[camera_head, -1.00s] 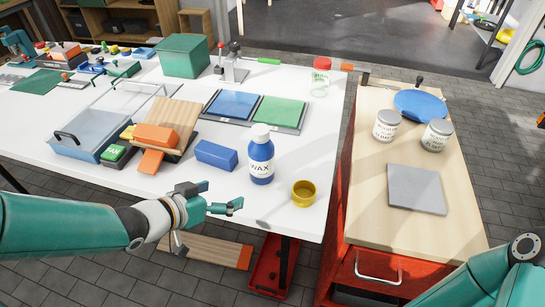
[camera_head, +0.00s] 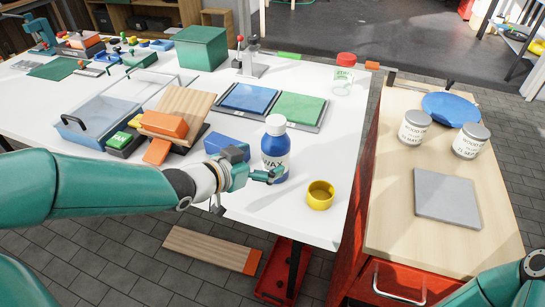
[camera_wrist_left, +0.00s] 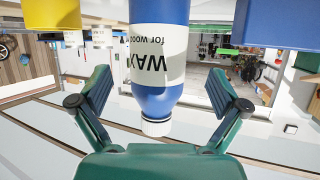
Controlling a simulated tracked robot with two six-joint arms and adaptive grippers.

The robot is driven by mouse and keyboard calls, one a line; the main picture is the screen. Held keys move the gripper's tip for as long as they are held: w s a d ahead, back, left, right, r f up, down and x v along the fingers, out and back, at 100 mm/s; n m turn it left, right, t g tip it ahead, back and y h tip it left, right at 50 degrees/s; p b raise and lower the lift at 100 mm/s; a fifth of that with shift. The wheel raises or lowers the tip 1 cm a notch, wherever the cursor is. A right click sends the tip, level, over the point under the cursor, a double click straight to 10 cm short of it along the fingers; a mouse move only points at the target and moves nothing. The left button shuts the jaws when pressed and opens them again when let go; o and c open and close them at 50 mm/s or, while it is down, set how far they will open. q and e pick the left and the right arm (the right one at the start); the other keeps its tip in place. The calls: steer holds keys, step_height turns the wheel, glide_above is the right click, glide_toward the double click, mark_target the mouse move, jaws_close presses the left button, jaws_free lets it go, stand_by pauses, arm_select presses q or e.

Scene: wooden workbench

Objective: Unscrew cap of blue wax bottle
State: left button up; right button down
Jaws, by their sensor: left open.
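The blue wax bottle (camera_head: 275,155) stands upright near the front edge of the white table, with its white cap (camera_head: 275,124) on. My left gripper (camera_head: 255,165) is open at the bottle's near left side, at body height below the cap. In the left wrist view, which is upside down, the bottle (camera_wrist_left: 158,45) is between the spread fingers, with clear gaps on both sides, and the cap (camera_wrist_left: 156,127) shows at the lower end. My right gripper is out of view; only part of my right arm shows at lower right.
A yellow cup (camera_head: 320,195) stands just right of the bottle. A blue block (camera_head: 222,141) lies to its left, behind my gripper. A wooden ramp (camera_head: 186,110) with orange blocks is farther left. A red-capped jar (camera_head: 345,72) stands at the back right. The table between the cup and that jar is clear.

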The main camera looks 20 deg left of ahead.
mark_target(276, 156)
arm_select(q)
steer(key=shift+b+x, duration=0.6)
steer(key=shift+x, duration=2.1)
steer(key=shift+f, duration=0.1)
steer(key=c, duration=1.6)
